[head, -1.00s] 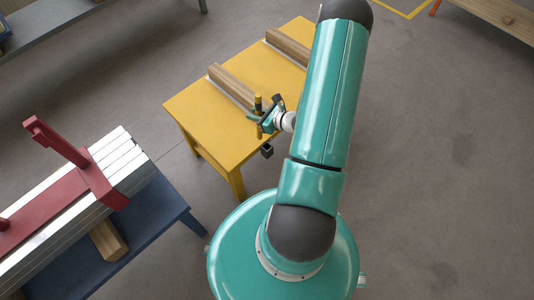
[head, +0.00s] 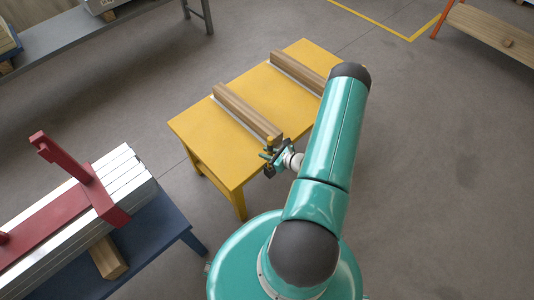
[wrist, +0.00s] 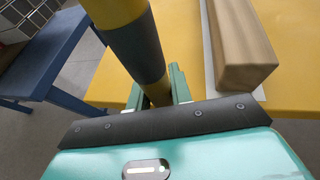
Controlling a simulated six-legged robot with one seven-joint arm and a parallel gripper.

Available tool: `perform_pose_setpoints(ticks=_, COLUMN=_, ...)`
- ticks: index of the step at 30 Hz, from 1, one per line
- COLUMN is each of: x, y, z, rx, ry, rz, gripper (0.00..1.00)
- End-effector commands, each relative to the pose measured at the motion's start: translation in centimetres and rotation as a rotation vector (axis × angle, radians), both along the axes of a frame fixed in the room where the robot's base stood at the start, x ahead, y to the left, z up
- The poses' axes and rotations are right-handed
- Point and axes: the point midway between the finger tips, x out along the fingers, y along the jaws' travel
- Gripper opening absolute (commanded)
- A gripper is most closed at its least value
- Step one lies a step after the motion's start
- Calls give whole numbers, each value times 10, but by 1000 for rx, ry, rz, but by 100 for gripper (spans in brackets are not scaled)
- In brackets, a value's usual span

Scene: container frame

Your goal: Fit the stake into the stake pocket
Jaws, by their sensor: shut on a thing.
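The stake is a round post banded in yellow and dark grey. In the wrist view the stake (wrist: 137,45) rises from between the jaws of my gripper (wrist: 157,92), which is shut on it. Its lower end is hidden there. In the head view my gripper (head: 275,154) is at the front edge of the yellow table, and only a small part of the stake shows. A small dark square piece (head: 269,171) at that edge, just below my gripper, looks like the stake pocket. I cannot tell whether the stake touches it or is in it.
The yellow table (head: 205,125) carries two wooden beams (head: 245,110); one also shows close on the right in the wrist view (wrist: 240,45). A blue bench (head: 160,225) at left bears silvery bars and a red frame (head: 85,185). Floor is clear between them.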

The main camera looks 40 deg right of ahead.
Motion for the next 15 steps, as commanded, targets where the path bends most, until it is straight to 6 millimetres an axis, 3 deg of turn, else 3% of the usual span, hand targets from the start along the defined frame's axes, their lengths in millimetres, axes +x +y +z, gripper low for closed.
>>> perform_pose_setpoints(ticks=11, x=0, y=0, z=-4, rx=0, ry=-1, rz=0, gripper=0)
perform_pose_setpoints(ticks=12, x=0, y=0, z=-4, rx=0, ry=0, rz=0, gripper=29)
perform_pose_setpoints(ticks=15, x=0, y=0, z=-4, rx=0, ry=0, rz=0, gripper=43)
